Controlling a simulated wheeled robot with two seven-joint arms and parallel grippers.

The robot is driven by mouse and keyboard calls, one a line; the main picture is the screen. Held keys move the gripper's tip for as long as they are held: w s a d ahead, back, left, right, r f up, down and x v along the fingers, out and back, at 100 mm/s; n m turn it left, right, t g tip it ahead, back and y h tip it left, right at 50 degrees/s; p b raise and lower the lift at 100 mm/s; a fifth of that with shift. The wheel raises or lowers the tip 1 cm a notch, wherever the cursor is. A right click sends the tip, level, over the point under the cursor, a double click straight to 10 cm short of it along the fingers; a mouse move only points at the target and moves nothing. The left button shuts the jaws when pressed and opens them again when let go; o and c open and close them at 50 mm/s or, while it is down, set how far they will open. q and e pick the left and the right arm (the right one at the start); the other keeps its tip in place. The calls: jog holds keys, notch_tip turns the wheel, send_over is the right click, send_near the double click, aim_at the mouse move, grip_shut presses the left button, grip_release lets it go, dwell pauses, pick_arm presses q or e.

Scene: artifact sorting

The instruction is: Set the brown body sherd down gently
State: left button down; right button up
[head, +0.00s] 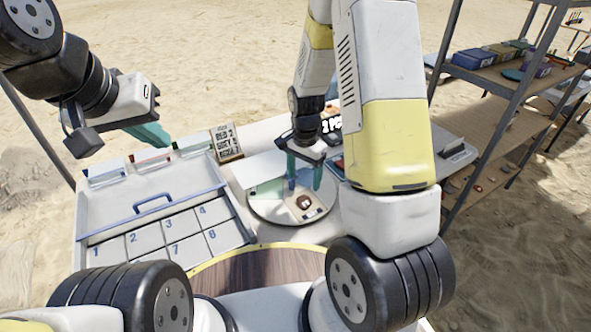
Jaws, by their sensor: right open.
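The small brown body sherd (305,201) lies on the pale surface of a round turntable (262,212) in the middle of the table. My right gripper (304,184) points down just above the sherd, its teal fingers apart, one to each side. I see no contact between fingers and sherd, but the gap is too small to judge. My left gripper (152,134) hangs at the upper left, over the back of the tray and away from the sherd; its teal fingers overlap in this view.
A white tray (88,222) with numbered compartments and a blue handle stands at left. A sign with writing (226,143) stands behind the turntable. A low white panel (262,171) stands on the turntable. A round wooden surface (262,270) is in front. Metal shelving (490,80) stands at right.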

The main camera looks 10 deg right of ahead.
notch_tip(320, 180, up, 13)
jog(key=s+n+t+y, duration=0.1)
jog(key=s+n+t, duration=0.1)
jog(key=s+r+n+t+y, duration=0.1)
jog(key=s+r+n+t, duration=0.3)
jog(key=s+r+n, duration=0.4)
jog(key=s+r, duration=0.7)
jog(key=r, duration=0.1)
jog(key=shift+s+r, duration=0.25)
jog(key=shift+s, duration=0.15)
